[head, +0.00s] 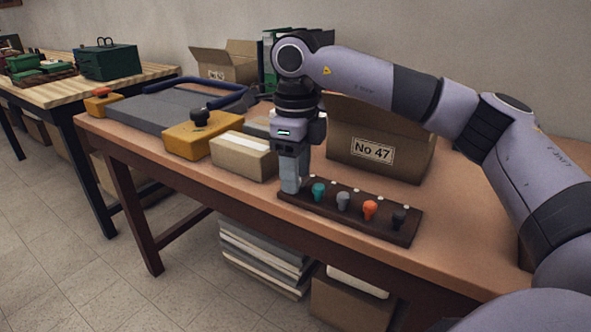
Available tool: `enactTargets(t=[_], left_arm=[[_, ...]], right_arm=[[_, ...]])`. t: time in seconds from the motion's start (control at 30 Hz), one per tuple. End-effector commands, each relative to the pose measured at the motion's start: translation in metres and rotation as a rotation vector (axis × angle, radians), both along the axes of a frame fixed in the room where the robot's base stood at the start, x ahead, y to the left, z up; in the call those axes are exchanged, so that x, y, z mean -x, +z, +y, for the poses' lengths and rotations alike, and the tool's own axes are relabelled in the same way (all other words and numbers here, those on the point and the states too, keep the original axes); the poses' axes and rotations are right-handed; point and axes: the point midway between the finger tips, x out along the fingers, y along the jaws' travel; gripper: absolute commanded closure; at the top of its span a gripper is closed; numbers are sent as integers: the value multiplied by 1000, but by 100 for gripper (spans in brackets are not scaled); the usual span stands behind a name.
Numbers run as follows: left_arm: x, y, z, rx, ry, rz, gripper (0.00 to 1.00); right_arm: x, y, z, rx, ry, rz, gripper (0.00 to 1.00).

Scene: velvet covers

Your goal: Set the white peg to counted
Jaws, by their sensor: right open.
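A dark brown peg board (388,232) lies near the front edge of the table. A teal peg (318,191), a grey peg (343,201), an orange peg (369,209) and a black peg (398,217) stand in a row on it, with small white marks along the rear side. My right gripper (290,188) points down over the left end of the board, left of the teal peg. Its fingers cover that spot, and I cannot make out a white peg; one may be hidden there. The gap between the fingers is not clear. My left gripper is out of view.
A cardboard box marked No 47 (376,154) stands behind the board. A tan block (243,157) and a yellow block with a black knob (200,138) sit to the left, beside a grey slab (140,111). The table's front edge is close to the board.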

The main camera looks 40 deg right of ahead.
Motion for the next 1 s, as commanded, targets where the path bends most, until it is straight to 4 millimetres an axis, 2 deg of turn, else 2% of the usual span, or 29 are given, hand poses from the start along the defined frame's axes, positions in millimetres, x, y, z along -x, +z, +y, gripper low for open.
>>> enactTargets(t=[0.07, 0.1, 0.23, 0.43, 0.57, 0.7, 1.0], left_arm=[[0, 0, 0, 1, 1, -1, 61], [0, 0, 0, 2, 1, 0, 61], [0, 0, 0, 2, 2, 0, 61], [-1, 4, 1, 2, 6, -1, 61], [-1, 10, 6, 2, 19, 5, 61], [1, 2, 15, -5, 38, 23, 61], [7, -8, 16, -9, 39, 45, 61]], right_arm=[[0, 0, 0, 0, 0, 0, 53], [0, 0, 0, 0, 0, 0, 59], [0, 0, 0, 0, 0, 0, 100], [-2, 2, -4, -1, -2, 0, 100], [-11, 5, -23, -4, -5, 0, 100], [-17, 3, -39, -2, -3, -2, 100], [-18, 1, -40, -1, 1, -4, 100]])
